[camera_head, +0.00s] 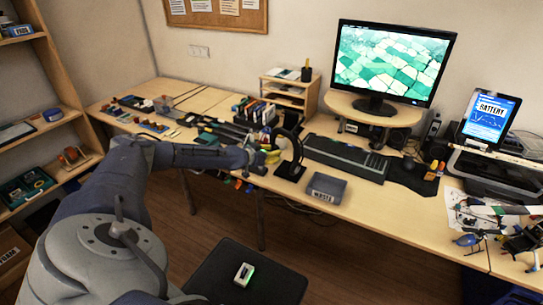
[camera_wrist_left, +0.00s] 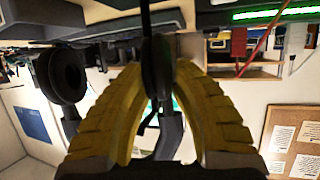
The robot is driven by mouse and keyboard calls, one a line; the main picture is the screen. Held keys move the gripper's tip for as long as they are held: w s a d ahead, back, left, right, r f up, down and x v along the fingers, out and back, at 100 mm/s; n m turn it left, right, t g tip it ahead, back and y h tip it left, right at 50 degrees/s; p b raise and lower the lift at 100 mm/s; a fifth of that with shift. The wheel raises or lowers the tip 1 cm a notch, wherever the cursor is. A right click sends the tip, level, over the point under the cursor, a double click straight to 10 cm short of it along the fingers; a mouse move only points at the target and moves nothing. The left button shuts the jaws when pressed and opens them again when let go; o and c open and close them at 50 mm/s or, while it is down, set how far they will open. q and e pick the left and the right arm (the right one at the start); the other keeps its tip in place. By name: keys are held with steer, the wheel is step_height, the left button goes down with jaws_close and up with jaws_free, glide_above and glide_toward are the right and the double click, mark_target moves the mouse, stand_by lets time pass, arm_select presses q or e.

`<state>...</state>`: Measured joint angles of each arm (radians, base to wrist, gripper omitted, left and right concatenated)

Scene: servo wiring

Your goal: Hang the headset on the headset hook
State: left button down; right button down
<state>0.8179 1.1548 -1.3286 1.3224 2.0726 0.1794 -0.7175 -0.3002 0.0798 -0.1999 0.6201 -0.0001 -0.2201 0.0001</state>
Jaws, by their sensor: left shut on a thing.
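The black headset (camera_head: 297,146) shows as a dark arc near the desk's front edge, in front of the pen and cable clutter. My left gripper (camera_head: 268,157) is at its left side, its yellow fingers shut on a slim black part of it. In the left wrist view the yellow fingers close around this dark band, and a round black ear cup (camera_wrist_left: 67,76) shows to the left. A flat black base (camera_head: 290,172) is on the desk just below the arc. I cannot pick out the headset hook with certainty. My right gripper is not in view.
A grey labelled box (camera_head: 326,188) stands right of the headset at the desk edge. A keyboard (camera_head: 345,157) and monitor (camera_head: 391,62) on a riser are behind it. Several small items crowd the desk to the left. A dark stool (camera_head: 250,278) is below.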

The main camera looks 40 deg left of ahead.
arm_select(q)
steer(key=w+a+f, duration=0.1)
steer(key=w, duration=0.6)
steer(key=shift+w+a+f, duration=0.2)
steer(key=shift+a+f, duration=0.15)
stand_by(0.7)
stand_by(0.3)
steer(key=shift+f, duration=0.1)
stand_by(0.4)
steer(key=c, duration=1.2)
jaws_free()
